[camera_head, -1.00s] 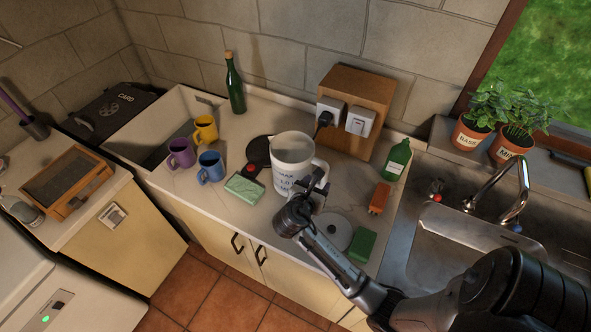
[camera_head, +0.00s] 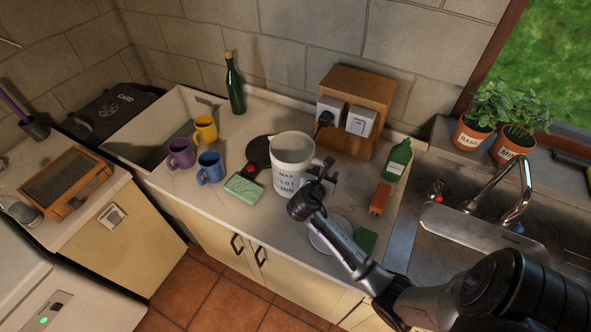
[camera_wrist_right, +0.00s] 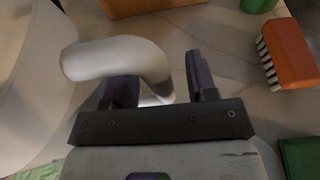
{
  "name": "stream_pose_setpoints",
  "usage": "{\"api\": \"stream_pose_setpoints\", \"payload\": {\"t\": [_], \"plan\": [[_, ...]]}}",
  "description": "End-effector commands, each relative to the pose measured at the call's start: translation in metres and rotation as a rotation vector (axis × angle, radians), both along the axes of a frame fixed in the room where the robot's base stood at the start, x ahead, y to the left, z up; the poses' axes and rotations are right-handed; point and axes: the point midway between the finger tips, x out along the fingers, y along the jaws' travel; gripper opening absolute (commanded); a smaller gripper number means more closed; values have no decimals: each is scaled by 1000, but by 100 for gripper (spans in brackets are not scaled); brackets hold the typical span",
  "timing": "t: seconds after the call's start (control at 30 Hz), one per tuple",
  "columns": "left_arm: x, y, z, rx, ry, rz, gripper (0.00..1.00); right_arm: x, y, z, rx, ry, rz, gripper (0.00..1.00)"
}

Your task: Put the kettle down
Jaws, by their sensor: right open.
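The kettle (camera_head: 289,174) is a white jug with MAX and MIN marks. It looks upright on the counter in the head view, in front of a round black base (camera_head: 257,152) with a red spot; it partly overlaps that base in the picture. My right gripper (camera_head: 325,172) is open at the kettle's right side. In the right wrist view, the white handle (camera_wrist_right: 120,58) curves down between the two open fingers (camera_wrist_right: 163,82). The kettle's underside is hidden. My left gripper is out of view.
A pale disc (camera_head: 327,240) is partly under my arm.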

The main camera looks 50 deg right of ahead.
Motion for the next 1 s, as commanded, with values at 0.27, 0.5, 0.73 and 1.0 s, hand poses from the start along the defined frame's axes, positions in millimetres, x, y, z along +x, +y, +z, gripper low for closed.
{"api": "stream_pose_setpoints", "payload": {"t": [0.27,0.5,0.73,1.0], "plan": [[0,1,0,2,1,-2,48,0,1,0,1,0,0,33],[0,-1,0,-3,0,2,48,0,1,0,1,0,0,10],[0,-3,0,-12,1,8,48,0,1,0,1,1,0,0],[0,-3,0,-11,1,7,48,1,0,2,-2,-6,0,0]]}}
